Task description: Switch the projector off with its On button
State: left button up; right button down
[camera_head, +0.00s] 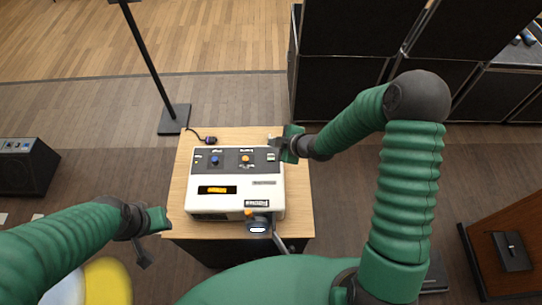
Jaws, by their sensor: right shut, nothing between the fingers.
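The projector (233,205) is a white box with a dark top panel, standing on a small wooden table. A blue button (214,160) and an orange button (246,159) sit on the panel, with a small light switch-like part (271,156) at its right end. The labels are too small to read, so I cannot tell which is On. My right gripper (277,145) is shut and empty at the panel's back right corner, right of the orange button; contact cannot be told. My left gripper (150,242) is left of the table, apart from the projector; its jaw opening is unclear.
The wooden table (300,200) has narrow free margins around the projector. A dark plug-like piece with a cable (209,140) lies at its back edge. A black stand (173,119) is behind left, black cases (338,90) behind right, and a black speaker (24,165) far left.

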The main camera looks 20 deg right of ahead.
aim_at(273, 158)
dwell(0.3)
jog(key=m, duration=0.4)
notch_tip(273, 158, up, 3)
jog(key=m, duration=3.2)
jog(key=shift+a, duration=0.15)
jog(key=shift+f, duration=0.1)
notch_tip(273, 158, down, 8)
jog(key=b, duration=0.7)
jog(key=shift+w, duration=0.1)
jog(key=shift+f+b, duration=0.25)
jog(key=shift+b, duration=0.05)
